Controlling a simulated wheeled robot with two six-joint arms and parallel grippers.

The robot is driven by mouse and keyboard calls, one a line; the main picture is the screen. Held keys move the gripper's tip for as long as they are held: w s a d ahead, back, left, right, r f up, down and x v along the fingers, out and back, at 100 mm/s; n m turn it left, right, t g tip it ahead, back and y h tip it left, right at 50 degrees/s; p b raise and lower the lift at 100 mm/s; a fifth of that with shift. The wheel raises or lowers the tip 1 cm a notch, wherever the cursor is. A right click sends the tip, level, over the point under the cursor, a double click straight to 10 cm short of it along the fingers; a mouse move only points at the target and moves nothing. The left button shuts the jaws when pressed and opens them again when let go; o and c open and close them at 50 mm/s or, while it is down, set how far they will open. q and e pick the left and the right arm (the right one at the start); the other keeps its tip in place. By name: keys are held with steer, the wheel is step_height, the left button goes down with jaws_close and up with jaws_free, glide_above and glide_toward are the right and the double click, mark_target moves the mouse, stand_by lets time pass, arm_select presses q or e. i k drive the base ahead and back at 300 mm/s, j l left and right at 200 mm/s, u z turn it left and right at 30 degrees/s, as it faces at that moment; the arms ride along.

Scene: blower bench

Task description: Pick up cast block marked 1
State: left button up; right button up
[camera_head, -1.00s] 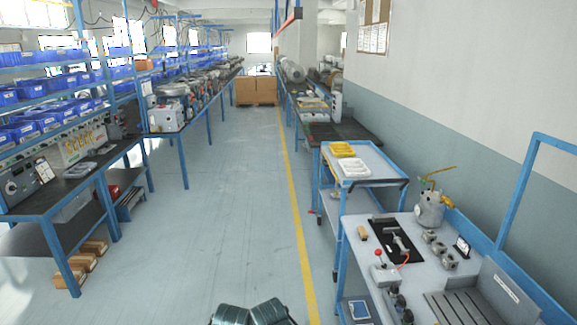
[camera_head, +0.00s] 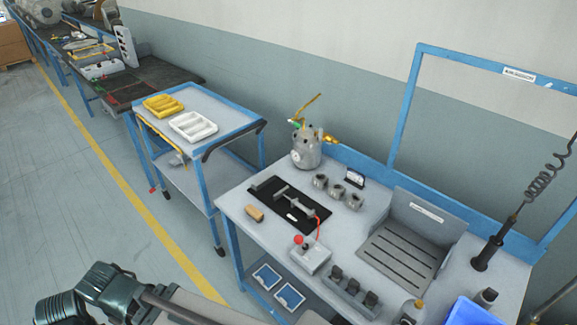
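Several small grey metal blocks stand in a row on the bench (camera_head: 235,203), near its back edge. The left one (camera_head: 320,181), the middle one (camera_head: 337,191) and the right one (camera_head: 355,201) look alike. Any number marks are too small to read, so I cannot tell which is block 1. A small dark-framed sign (camera_head: 354,178) stands behind them. Part of my own arm shows at the lower left, well away from the blocks. Neither gripper's fingers are in view.
A black mat (camera_head: 266,187) with a metal tool lies left of the blocks, beside a grey pot (camera_head: 306,150). A red-knobbed box (camera_head: 311,257) and a slotted grey tray (camera_head: 398,258) are nearer. A cart (camera_head: 208,103) with yellow and white trays stands left. Floor is clear further left.

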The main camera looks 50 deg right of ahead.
mark_target(320, 179)
steer(key=i, duration=2.8)
steer(key=l+z, duration=0.15)
steer(key=z, duration=4.65)
steer(key=i+j, duration=0.25)
steer(key=j, duration=0.2)
